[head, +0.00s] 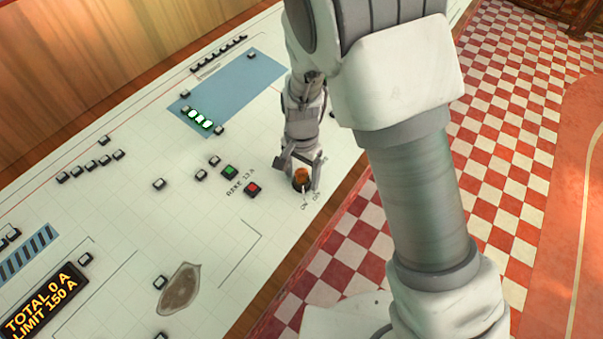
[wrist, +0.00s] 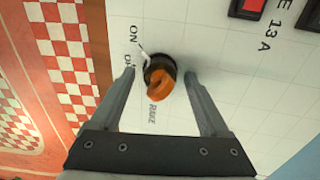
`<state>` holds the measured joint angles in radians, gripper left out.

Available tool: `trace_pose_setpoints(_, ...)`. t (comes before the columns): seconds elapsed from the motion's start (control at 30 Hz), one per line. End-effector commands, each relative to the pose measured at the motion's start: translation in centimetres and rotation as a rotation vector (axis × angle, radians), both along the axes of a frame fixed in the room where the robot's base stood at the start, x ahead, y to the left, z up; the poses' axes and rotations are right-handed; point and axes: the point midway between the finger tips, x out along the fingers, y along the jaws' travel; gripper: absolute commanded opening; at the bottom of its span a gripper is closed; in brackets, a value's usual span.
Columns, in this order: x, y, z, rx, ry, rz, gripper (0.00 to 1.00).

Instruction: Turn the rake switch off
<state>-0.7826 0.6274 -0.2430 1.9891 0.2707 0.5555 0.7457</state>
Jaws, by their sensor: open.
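The rake switch (head: 301,175) is an orange rotary knob on a black base, set in the white panel near its front edge. In the wrist view the knob (wrist: 165,91) stands between my fingers, with the printed word RAKE beside it. A thin white pointer runs from it toward the ON label (wrist: 133,34); the OFF label is partly hidden by a finger. My gripper (wrist: 158,75) is open, one finger on each side of the knob, with visible gaps. In the head view my gripper (head: 298,174) is down at the switch.
A green button (head: 229,171) and a red button (head: 252,189) sit left of the switch, by the RAKE 13 A label. A display (head: 41,305) reads TOTAL 0 A, LIMIT 150 A. A brownish patch (head: 179,289) marks the panel. Beyond the panel's edge is a checkered floor (head: 508,125).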

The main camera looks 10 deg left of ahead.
Motion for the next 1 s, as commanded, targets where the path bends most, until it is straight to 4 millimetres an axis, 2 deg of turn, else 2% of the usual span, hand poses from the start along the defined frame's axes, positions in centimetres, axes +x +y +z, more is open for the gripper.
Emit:
trace_pose_setpoints(0.2, -0.01, 0.01, 0.0, 0.0, 0.0, 0.0, 0.78)
trace_pose_setpoints(0.63, -0.01, 0.03, 0.04, 0.0, 0.0, 0.0, 0.0)
trace_pose_setpoints(1.0, -0.01, 0.04, 0.04, 0.001, 0.0, 0.026, 0.0)
